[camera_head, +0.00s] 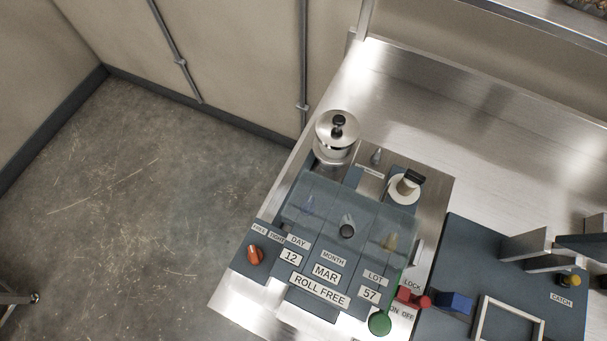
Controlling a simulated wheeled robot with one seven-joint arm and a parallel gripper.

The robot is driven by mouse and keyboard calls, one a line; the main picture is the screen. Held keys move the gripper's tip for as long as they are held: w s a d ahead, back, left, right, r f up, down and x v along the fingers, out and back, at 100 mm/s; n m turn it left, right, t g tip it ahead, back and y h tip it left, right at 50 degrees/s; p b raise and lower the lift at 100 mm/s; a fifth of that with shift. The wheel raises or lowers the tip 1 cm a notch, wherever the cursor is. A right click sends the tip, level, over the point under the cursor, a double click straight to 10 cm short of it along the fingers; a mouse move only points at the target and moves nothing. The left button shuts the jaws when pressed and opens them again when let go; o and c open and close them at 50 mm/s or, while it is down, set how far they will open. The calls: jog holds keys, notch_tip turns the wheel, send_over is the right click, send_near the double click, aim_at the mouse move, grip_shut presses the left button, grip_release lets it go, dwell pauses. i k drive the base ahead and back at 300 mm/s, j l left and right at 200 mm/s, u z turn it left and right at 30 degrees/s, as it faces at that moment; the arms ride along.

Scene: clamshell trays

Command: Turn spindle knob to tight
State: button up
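The spindle knob is the orange knob (255,256) at the left corner of the blue-grey panel (243,266). It stands just below the small FREE label (259,229) and TIGHT label (277,237). Its narrow end seems to point upward, nearer the FREE side, but the exact setting is hard to read at this size. Nothing touches the knob. I cannot make out my gripper in this view.
A clear cover spans the panel behind the DAY, MONTH and LOT labels. A green ball knob (380,324) and a red LOCK lever (412,299) are at right. A metal canister (336,138) stands behind. The floor at left is open.

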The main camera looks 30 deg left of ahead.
aim_at(255, 256)
jog(key=u, duration=0.65)
jog(key=k+j, duration=0.75)
